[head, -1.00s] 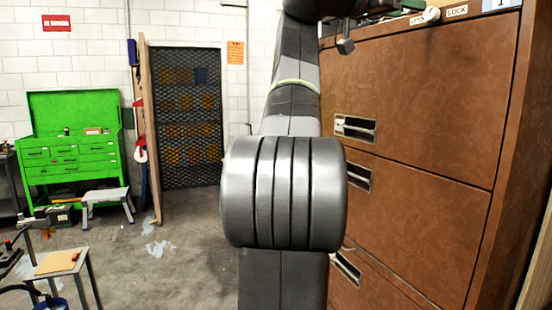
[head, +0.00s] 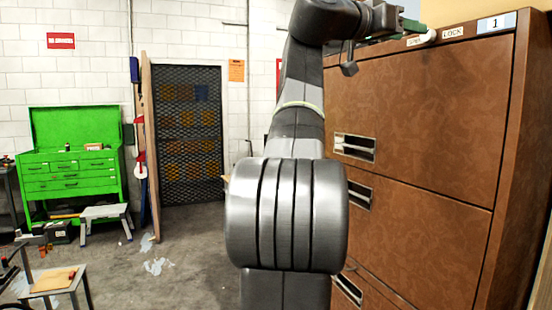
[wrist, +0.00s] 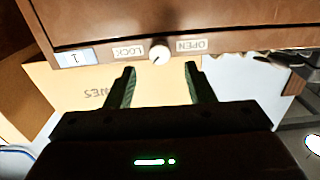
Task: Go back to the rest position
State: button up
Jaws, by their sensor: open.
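My gripper (wrist: 160,88) is open and empty in the wrist view, its two dark green fingers apart. The white round knob (wrist: 159,54) lies just beyond the gap between the fingertips, between the LOCK label (wrist: 129,51) and the OPEN label (wrist: 191,45). I see no contact with it. In the head view my arm rises in the middle and bends right at the top, with the gripper (head: 412,25) near the top of the brown cabinet (head: 420,120), beside the knob (head: 424,38). The fingertips are small there.
The brown cabinet with recessed handles (head: 354,147) fills the right side. A green tool chest (head: 72,165), a grey step stool (head: 105,216) and a mesh door (head: 187,135) stand at the back left. A small table (head: 54,281) is at the lower left. Open floor lies between.

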jog(key=d+n+p, duration=0.1)
jog(key=n+p, duration=0.1)
jog(key=n, duration=0.4)
jog(key=w+d+n+p, duration=0.1)
jog(key=d+n+p, duration=0.1)
jog(key=n, duration=0.3)
jog(key=w+d+n+p, duration=0.1)
jog(key=d+n+p, duration=0.1)
jog(key=n, duration=0.4)
jog(key=shift+n+p, duration=0.3)
jog(key=shift+p, duration=0.3)
